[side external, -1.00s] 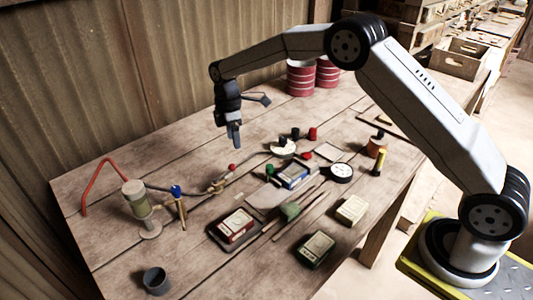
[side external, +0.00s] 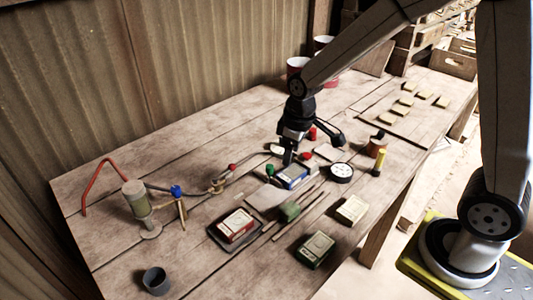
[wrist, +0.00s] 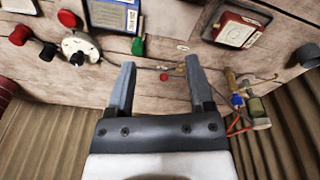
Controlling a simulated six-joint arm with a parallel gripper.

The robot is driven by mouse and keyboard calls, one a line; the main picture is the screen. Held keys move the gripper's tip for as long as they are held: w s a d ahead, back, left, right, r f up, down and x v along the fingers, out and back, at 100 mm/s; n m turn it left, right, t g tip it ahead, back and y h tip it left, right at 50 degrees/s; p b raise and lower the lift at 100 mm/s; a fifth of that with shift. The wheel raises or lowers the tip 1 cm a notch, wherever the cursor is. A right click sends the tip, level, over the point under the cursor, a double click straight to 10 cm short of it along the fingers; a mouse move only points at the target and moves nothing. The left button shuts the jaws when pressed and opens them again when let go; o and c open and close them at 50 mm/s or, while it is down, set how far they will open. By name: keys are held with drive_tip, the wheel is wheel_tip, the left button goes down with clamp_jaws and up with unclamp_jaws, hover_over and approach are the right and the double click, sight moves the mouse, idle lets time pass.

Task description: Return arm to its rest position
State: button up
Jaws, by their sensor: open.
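My gripper (side external: 288,157) hangs pointing down over the wooden table in the side view, just behind the blue-framed tile (side external: 292,176). How high it is above the table is hard to tell. In the wrist view my gripper (wrist: 160,72) has its two grey fingers spread apart, with nothing between them. The blue-framed tile also shows at the top of the wrist view (wrist: 108,14). My arm bends over the table's back right, and its elbow is outside the side view. The white dial plate (wrist: 80,46) shows in the wrist view, left of the fingers.
A red-framed tile (side external: 234,226), a green-framed tile (side external: 315,249) and a cream block (side external: 351,209) lie toward the front. A dark cup (side external: 156,281), a pump-like cylinder (side external: 138,202) and a black gauge (side external: 341,172) stand around. Several pale tiles (side external: 407,101) lie back right.

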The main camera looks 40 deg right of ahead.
drive_tip(key=s+f+m+t, duration=0.1)
drive_tip(key=s+m, duration=0.3)
drive_tip(key=s, duration=0.6)
drive_tip(key=shift+s+d, duration=0.35)
drive_tip(key=shift+d, duration=0.1)
